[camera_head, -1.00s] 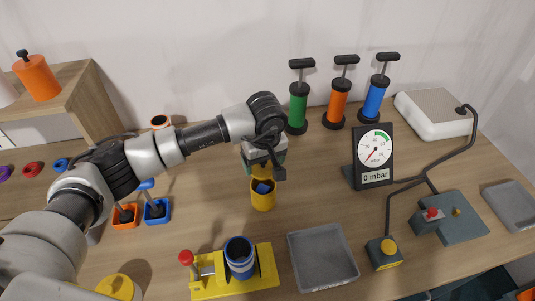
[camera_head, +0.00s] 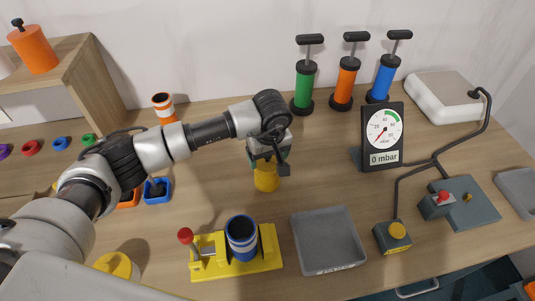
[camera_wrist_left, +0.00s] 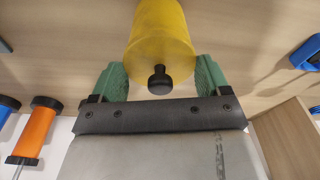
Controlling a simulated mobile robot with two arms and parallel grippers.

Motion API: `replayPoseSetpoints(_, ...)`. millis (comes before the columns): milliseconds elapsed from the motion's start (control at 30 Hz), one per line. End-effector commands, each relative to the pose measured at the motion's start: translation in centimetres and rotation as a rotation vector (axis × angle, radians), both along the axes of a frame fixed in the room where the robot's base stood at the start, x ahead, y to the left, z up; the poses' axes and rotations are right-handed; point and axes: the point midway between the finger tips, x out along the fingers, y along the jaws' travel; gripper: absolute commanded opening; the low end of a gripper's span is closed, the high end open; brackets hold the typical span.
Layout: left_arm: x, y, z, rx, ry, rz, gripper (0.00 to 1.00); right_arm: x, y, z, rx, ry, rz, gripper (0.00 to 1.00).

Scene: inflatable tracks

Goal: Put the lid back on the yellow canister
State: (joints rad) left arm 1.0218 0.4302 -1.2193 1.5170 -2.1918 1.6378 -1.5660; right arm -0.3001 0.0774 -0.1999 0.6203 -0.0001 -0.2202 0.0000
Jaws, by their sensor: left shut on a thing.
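The yellow canister (camera_head: 266,181) stands upright on the table in the middle of the head view. My left gripper (camera_head: 268,160) is directly above it and hides its mouth. In the left wrist view, the yellow lid with a black knob (camera_wrist_left: 160,79) faces the camera between the two green finger pads. The left gripper (camera_wrist_left: 160,82) is shut on the lid by its sides. Lid and canister line up as one yellow cylinder; I cannot tell whether the lid is fully seated. My right gripper is in no view.
A grey tray (camera_head: 327,240) and a yellow fixture with a blue-rimmed cup (camera_head: 241,238) are in front. The gauge (camera_head: 383,136) stands to the right. Green (camera_head: 304,88), orange (camera_head: 345,84) and blue (camera_head: 382,80) pumps stand behind. Table between canister and gauge is clear.

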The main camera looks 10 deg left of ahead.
Motion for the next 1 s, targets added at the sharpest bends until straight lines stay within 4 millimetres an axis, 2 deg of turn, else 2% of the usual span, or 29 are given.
replayPoseSetpoints(1000, -0.01, 0.02, 0.14, 0.001, 0.000, 0.000, 0.55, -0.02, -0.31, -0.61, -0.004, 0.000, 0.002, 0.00)
